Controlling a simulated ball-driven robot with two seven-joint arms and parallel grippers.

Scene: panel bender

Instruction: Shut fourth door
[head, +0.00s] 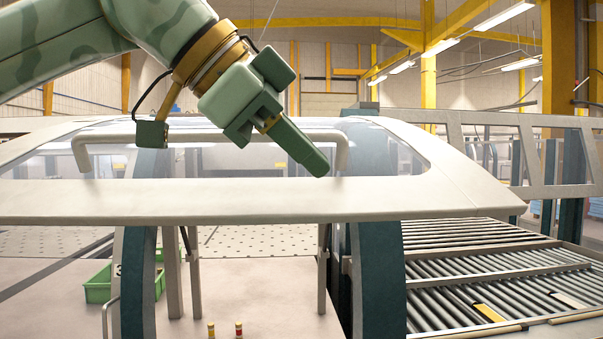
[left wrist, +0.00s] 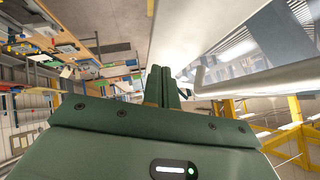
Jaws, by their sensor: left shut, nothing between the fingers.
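A machine door (head: 440,196) with a pale frame and clear window spans the head view. It stands raised, with open space below its front edge. A grey U-shaped handle bar (head: 95,139) runs across the window. My left gripper (head: 318,168) is shut and empty, its fingertips by the handle's right end, above the door's front edge. I cannot tell whether they touch. In the left wrist view, the shut fingers (left wrist: 163,86) point toward the pale door frame (left wrist: 178,30). My right gripper is not in view.
Below the door are a pale table, a green bin (head: 98,288) and two small cylinders (head: 239,329). Dark teal posts (head: 378,280) hold up the machine. A roller conveyor (head: 470,290) lies at right. Another pale frame (head: 480,155) stands behind.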

